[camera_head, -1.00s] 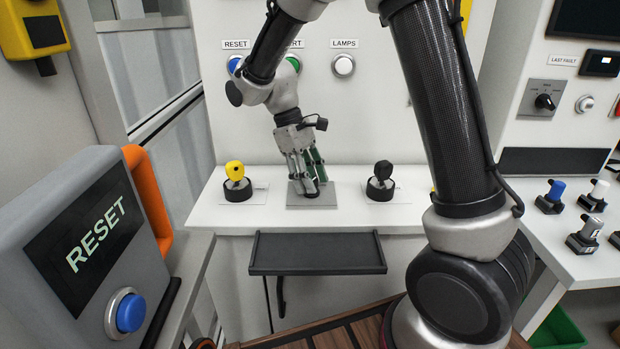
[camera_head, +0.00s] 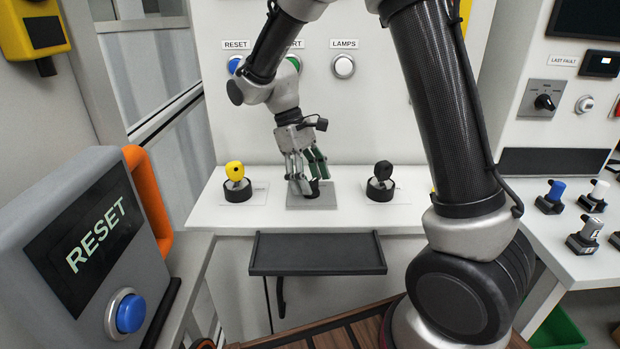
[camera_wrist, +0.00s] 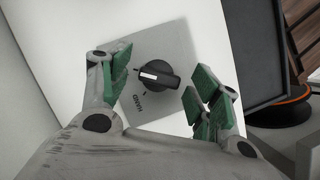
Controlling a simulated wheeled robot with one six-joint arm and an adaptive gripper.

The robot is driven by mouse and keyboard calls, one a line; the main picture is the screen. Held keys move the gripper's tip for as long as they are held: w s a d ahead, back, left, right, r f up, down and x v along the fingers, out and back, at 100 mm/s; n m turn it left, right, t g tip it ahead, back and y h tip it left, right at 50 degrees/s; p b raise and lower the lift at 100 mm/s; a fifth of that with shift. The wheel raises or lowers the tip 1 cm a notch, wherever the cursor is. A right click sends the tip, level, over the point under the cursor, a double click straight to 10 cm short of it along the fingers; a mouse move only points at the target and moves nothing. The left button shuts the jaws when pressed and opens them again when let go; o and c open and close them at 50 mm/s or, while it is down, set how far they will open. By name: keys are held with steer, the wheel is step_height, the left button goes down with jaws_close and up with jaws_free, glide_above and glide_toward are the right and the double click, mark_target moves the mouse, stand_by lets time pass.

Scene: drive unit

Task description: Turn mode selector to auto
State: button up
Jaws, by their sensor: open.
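The mode selector is a black knob (camera_wrist: 157,75) with a white mark at its left end, on a grey plate (camera_wrist: 170,38). A HAND label is printed below left of the knob in the wrist view; other lettering near the plate's upper left is too small to read. The mark points left, between these. In the head view, the plate (camera_head: 300,203) lies on the white ledge and the knob is partly behind my fingers. My gripper (camera_head: 307,180) is open just above it, green-padded fingers (camera_wrist: 163,93) on either side of the knob and apart from it.
A yellow knob (camera_head: 235,170) stands left of the plate and a black knob (camera_head: 381,172) right of it, both on round bases. A dark tray (camera_head: 318,254) juts out below the ledge. A grey RESET box (camera_head: 60,270) with an orange handle stands at the left.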

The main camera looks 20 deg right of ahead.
steer(key=v, duration=1.2)
steer(key=shift+w, duration=0.1)
steer(key=s+d+r+m+t+y, duration=0.1)
steer(key=s+d+m+t, duration=0.2)
steer(key=s+d, duration=0.6)
steer(key=s+d+r+m+t+y, duration=0.1)
steer(key=s+d+m+t, duration=0.3)
steer(key=s+d, duration=0.5)
steer(key=s+r, duration=0.1)
steer(key=s, duration=0.4)
steer(key=shift+t+y, duration=0.4)
steer(key=shift+s, duration=0.1)
